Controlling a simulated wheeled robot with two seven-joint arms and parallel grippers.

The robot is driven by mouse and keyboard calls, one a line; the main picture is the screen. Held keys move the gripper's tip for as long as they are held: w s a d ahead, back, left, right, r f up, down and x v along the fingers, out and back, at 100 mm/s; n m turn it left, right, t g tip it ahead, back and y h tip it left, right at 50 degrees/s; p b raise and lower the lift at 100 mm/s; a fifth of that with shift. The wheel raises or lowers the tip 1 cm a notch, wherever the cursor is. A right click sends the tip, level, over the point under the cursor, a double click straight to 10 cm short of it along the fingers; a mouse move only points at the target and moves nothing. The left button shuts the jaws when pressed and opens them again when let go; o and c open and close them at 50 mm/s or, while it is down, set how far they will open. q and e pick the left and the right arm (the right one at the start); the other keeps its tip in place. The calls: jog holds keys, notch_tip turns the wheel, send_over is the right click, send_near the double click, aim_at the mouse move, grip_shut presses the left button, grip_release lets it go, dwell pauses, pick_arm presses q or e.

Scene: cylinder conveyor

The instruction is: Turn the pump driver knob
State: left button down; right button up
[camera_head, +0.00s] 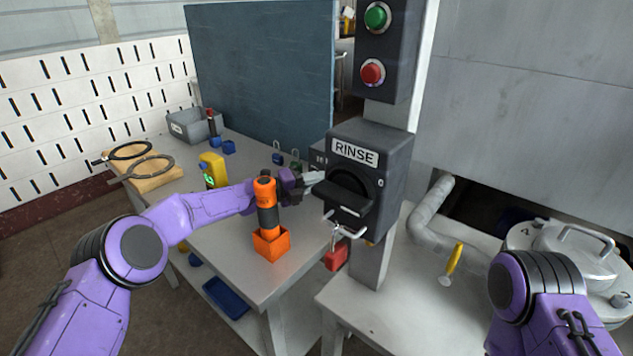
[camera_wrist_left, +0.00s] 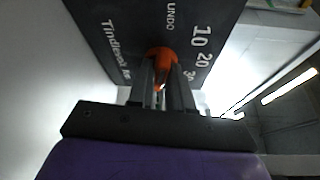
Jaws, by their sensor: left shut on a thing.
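The left wrist view shows an orange knob (camera_wrist_left: 159,54) on a dark panel (camera_wrist_left: 110,40) with white lettering, "UNDO" and a scale of 10, 20, 30. My left gripper (camera_wrist_left: 163,82) is shut on this knob, one finger on each side of it. In the head view my left gripper (camera_head: 309,183) reaches right across the table, just left of the dark RINSE box (camera_head: 380,165). The knob itself is hidden in that view. Only part of my right arm shows at the lower right; its gripper is out of view.
An orange-and-black tool (camera_head: 265,192) stands upright in an orange holder (camera_head: 271,243), just in front of my left forearm. A yellow device (camera_head: 212,168) is behind that arm. A red padlock (camera_head: 336,255) hangs under the RINSE box. A metal lidded pot (camera_head: 570,255) stands at right.

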pick_arm(q)
jog(key=shift+r+m+y, duration=0.2)
jog(key=shift+m+y, duration=0.3)
jog(key=shift+m, duration=0.6)
jog(key=shift+s+d+m+y+p, duration=0.1)
jog(key=shift+m+y+p, duration=0.75)
jog(key=shift+m, duration=0.65)
jog(key=c, duration=1.1)
grip_release()
jog(key=b+v, duration=0.1)
jog(key=v, duration=0.9)
jog(key=shift+s+r, duration=0.15)
jog(key=shift+s, duration=0.05)
